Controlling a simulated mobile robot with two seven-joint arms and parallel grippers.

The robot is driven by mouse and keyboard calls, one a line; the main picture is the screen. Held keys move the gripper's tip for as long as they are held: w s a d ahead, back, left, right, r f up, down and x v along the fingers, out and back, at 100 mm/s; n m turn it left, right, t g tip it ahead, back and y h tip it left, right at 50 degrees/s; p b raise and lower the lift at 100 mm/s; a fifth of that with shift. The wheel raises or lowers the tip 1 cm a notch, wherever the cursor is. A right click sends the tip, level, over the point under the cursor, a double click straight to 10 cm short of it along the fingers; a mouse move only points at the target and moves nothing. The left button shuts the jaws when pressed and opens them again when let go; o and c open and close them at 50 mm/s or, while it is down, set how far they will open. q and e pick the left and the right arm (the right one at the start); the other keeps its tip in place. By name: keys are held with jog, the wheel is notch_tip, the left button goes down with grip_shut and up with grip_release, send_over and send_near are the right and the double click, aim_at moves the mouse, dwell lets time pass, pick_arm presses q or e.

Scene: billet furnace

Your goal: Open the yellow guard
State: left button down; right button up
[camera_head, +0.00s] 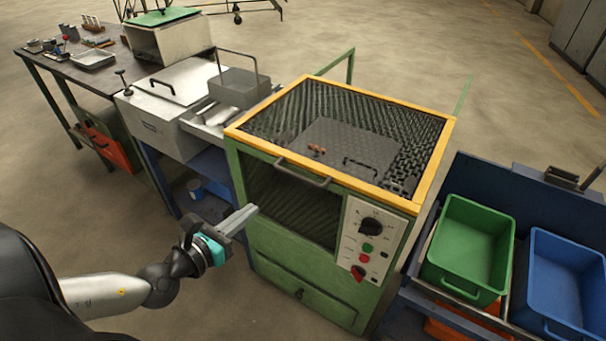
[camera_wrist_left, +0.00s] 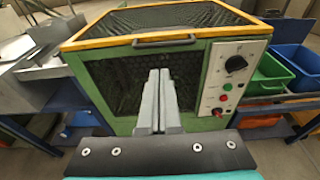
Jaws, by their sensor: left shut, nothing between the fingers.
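The yellow guard (camera_head: 432,178) is a yellow-framed mesh cover on top of a green machine (camera_head: 256,240). It lies flat and closed, and a dark bar handle (camera_head: 302,172) sits at its front edge. In the left wrist view the guard's yellow front edge (camera_wrist_left: 220,34) and the handle (camera_wrist_left: 164,41) show at the top. My left gripper (camera_head: 252,210) is shut and empty, in front of the machine's left front, below the handle and apart from it. Its fingers also show in the left wrist view (camera_wrist_left: 158,82). My right gripper is in neither view.
A control panel (camera_head: 371,238) with a knob and buttons is at the machine's front right. A green bin (camera_head: 463,284) and a blue bin (camera_head: 565,325) stand on a blue cart at right. A metal bench unit (camera_head: 150,122) adjoins at left. Floor in front of the machine is clear.

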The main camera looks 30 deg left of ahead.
pick_arm(q)
jog(key=x, duration=1.4)
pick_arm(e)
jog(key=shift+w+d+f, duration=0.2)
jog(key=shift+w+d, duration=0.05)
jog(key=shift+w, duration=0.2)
pick_arm(q)
jog(key=shift+d, duration=0.1)
